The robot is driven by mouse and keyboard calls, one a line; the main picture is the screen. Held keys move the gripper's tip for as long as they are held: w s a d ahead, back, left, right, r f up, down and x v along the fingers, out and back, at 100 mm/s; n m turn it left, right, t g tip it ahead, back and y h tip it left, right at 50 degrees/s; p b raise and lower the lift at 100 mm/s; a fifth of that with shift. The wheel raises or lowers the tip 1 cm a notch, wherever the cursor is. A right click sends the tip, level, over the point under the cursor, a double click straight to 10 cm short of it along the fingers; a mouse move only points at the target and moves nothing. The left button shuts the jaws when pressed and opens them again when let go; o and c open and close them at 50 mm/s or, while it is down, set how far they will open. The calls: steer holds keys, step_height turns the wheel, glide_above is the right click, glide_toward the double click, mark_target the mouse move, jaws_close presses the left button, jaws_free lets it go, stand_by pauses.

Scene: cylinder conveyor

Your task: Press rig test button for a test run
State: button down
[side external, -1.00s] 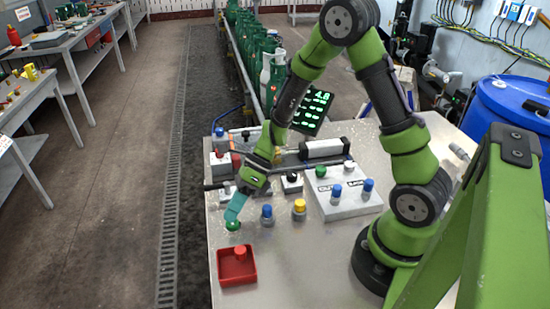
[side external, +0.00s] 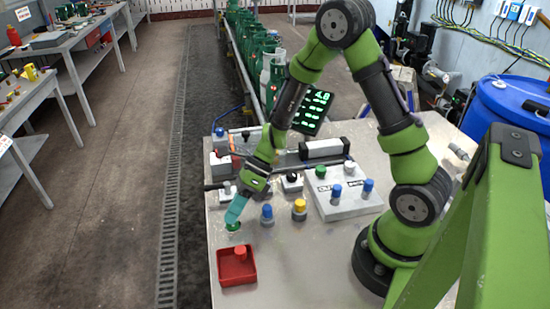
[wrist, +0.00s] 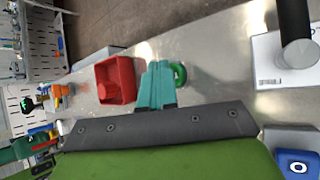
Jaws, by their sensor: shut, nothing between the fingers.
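My gripper (side external: 231,222) is shut, with its teal fingers pointing down near the table's left edge. Its tips are at a small green round piece (side external: 233,226), which the fingers partly cover. In the wrist view this green piece (wrist: 179,73) looks ring-like and lies just right of the fingers (wrist: 156,88); contact is unclear. A white control box (side external: 340,199) carries a green button (side external: 321,171), a white knob and blue knobs. A small box with a black knob (side external: 291,178) stands beside it. I cannot tell which button is the rig test button.
A red tray (side external: 237,266) with a red peg stands in front of my gripper. Blue-capped (side external: 267,215) and yellow-capped (side external: 299,209) pieces stand to its right. Grey fixtures (side external: 221,166) and a lit screen (side external: 313,108) are behind. Green cylinders (side external: 246,45) line the conveyor.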

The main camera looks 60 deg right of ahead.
steer(key=shift+r, duration=3.4)
